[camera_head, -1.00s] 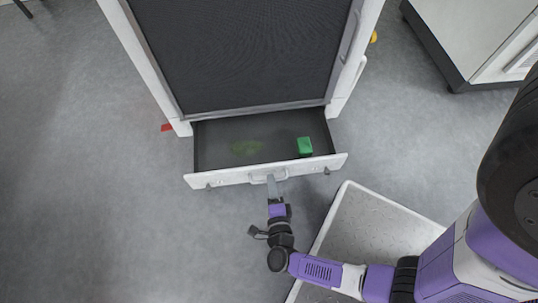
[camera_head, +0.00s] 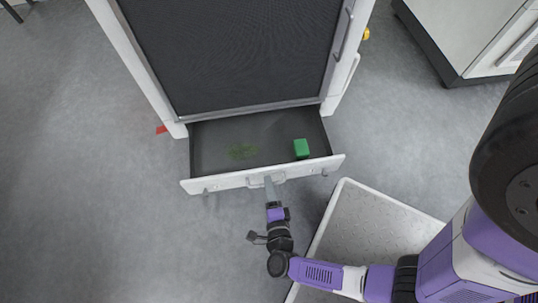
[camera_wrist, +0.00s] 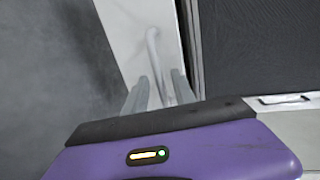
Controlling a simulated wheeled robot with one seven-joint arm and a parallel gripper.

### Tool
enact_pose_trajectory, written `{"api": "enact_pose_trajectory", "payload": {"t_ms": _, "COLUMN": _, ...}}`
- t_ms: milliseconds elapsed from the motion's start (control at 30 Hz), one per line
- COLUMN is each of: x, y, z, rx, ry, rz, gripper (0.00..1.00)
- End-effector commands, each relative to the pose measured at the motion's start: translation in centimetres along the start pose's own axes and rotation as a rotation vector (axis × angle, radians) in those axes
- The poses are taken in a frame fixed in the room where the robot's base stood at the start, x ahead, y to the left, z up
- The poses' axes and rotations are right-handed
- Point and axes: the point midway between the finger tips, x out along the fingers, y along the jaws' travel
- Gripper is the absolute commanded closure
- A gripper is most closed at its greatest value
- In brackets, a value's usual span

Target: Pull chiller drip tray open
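The chiller drip tray (camera_head: 213,180) is a dark, shallow drawer with a white front, standing pulled out below the chiller's dark front panel (camera_head: 230,55). Its bar handle (camera_head: 280,178) is at the middle of the white front; the handle also shows in the wrist view (camera_wrist: 153,45). My gripper (camera_head: 269,183) is at this handle. In the wrist view, the fingers of my gripper (camera_wrist: 160,85) lie on either side of the bar, shut on it. Finger contact is partly hidden by the purple gripper body.
A light-topped platform (camera_head: 370,225) is at lower right. A white cabinet (camera_head: 470,35) stands at upper right. The floor left of the tray is clear.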

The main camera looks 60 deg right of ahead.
Motion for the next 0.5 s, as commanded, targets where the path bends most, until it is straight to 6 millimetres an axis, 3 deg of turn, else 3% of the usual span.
{"api": "enact_pose_trajectory", "payload": {"t_ms": 167, "x": -1.4, "y": -0.1, "z": -0.1, "rx": -0.002, "ry": 0.001, "rz": 0.001, "gripper": 0.68}}
{"api": "enact_pose_trajectory", "payload": {"t_ms": 500, "x": -6.6, "y": 0.0, "z": 0.0, "rx": -0.002, "ry": 0.000, "rz": 0.002, "gripper": 0.68}}
